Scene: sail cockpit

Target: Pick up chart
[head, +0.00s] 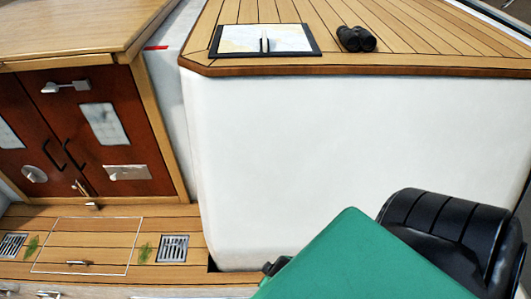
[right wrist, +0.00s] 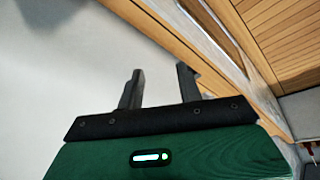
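The chart (head: 240,38) is a pale sheet on a dark-edged board, lying flat on the planked deck top at the upper middle of the head view. A small light two-legged tool (head: 264,42) lies on it. My right gripper (right wrist: 162,78) shows in the right wrist view with its two dark fingers apart and nothing between them. In the head view its dark fingers (head: 275,266) show partly beyond my green arm, low in front of the white wall and well below the chart. My left gripper is in neither view.
Black binoculars (head: 356,39) stand right of the chart on the deck top. The white wall (head: 340,140) drops below the deck edge. At left are red-brown cabinet doors (head: 90,135) with handles, and a low planked step (head: 95,240) with grates.

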